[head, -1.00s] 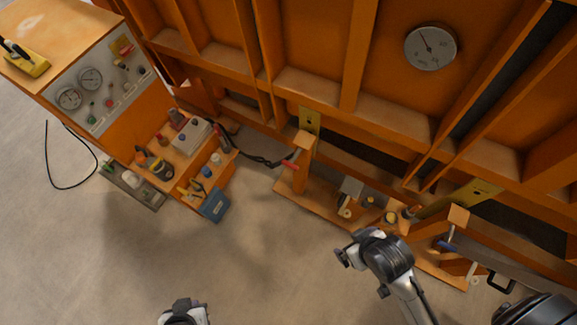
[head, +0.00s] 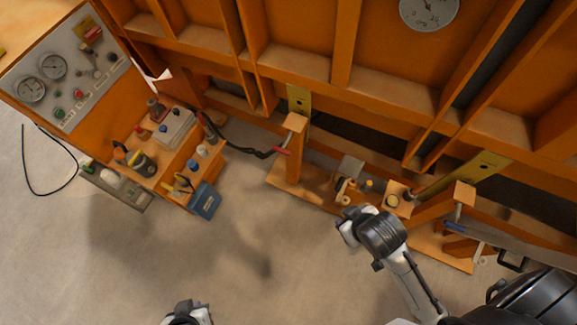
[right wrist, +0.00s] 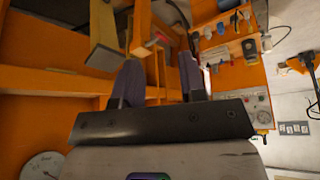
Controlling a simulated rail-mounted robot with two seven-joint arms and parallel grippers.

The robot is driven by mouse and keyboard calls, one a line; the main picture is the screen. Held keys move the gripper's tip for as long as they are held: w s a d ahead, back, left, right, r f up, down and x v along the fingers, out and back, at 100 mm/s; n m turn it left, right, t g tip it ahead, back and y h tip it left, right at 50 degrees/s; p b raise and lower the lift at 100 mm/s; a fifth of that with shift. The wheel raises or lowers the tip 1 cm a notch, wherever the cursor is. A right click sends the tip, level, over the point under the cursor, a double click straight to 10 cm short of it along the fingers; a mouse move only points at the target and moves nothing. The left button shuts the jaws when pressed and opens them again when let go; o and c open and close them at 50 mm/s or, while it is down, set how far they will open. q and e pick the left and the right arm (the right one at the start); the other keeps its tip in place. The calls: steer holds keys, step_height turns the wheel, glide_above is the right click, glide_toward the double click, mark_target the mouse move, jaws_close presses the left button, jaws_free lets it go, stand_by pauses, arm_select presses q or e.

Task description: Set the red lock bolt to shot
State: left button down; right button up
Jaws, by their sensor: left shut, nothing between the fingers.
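The red lock bolt (head: 281,151) shows as a small red handle on the left orange post (head: 294,160), below a yellow plate. It is too small to tell its position. In the right wrist view a red bit (right wrist: 151,42) shows beyond my fingers, beside an orange post. My right gripper (head: 350,228) is below and right of the red bolt, apart from it; in the right wrist view its fingers (right wrist: 162,78) are spread with nothing held. My left gripper (head: 188,315) is at the bottom edge, partly cut off, shut and empty, far from the bolt.
Small items stand on the base between the posts. A tool shelf (head: 160,178) and gauge panel (head: 70,75) are at left, with a black hose (head: 240,146) towards the left post. The floor (head: 240,240) in front is clear.

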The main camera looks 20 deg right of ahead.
steer(key=shift+t, duration=0.5)
steer(key=b+x, duration=0.3)
steer(key=s+b+x, duration=0.1)
steer(key=b+x, duration=0.6)
steer(key=shift+d+f, duration=0.2)
steer(key=shift+f, duration=0.55)
jaws_close()
steer(key=w+f+n+t+b, duration=0.1)
steer(key=w+f+b, duration=0.4)
steer(key=f+b, duration=0.45)
steer(key=w+d+f+n+t+h+b, duration=0.15)
steer(key=w+f+b, duration=0.25)
steer(key=f+b, duration=0.5)
steer(key=w+f+n+t+b, duration=0.1)
steer(key=w+f+t+b, duration=0.1)
steer(key=w+f+b, duration=0.55)
steer(key=w+a+r+n+t+y+b, duration=0.2)
steer(key=n+t, duration=0.4)
steer(key=n, duration=0.6)
step_height(320, 180, up, 3)
steer(key=shift+w+a+f+y, duration=0.25)
steer(key=shift+a+y, duration=0.3)
steer(key=shift+a, duration=0.3)
